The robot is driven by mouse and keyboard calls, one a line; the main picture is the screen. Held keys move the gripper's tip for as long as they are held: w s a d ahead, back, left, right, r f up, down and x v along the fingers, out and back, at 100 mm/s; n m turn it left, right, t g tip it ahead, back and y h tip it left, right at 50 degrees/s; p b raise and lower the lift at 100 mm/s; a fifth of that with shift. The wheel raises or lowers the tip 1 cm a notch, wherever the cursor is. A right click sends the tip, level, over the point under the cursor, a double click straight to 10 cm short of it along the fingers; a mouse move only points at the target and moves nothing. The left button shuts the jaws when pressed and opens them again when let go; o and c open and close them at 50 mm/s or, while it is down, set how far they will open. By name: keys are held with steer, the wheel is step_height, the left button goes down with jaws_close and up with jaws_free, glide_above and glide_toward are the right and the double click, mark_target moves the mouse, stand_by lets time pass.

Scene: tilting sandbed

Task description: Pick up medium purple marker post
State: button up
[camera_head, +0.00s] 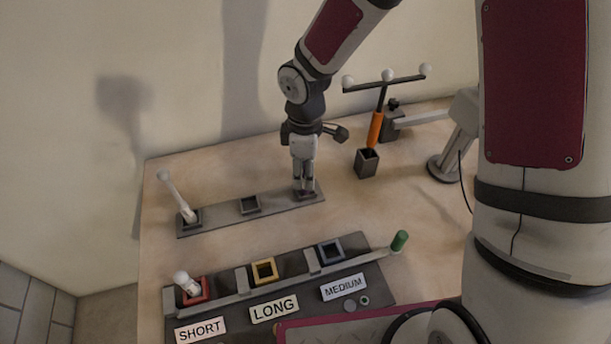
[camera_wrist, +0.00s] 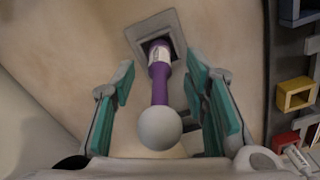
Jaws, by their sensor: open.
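The purple marker post (camera_wrist: 159,85) has a grey-white ball end that points toward the camera in the wrist view. Its far end sits in a square grey socket (camera_wrist: 138,33). My gripper (camera_wrist: 158,100) has its two teal pads on either side of the post, with a visible gap on both sides. In the head view, my gripper (camera_head: 304,172) points down over the right end of the grey three-socket strip (camera_head: 222,216). It hides most of the post there; only a little purple shows low down.
A white post (camera_head: 176,198) leans in the strip's left socket; the middle socket (camera_head: 250,205) looks empty. In front is a rack with red, yellow (camera_head: 264,260) and blue (camera_head: 330,241) sockets; a white-balled post (camera_head: 186,283) is in the red one. An orange-handled crossbar tool (camera_head: 376,128) stands behind right.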

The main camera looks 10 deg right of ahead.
steer(key=shift+f, duration=0.4)
steer(key=shift+c, duration=0.5)
jaws_close()
steer(key=shift+r, duration=0.1)
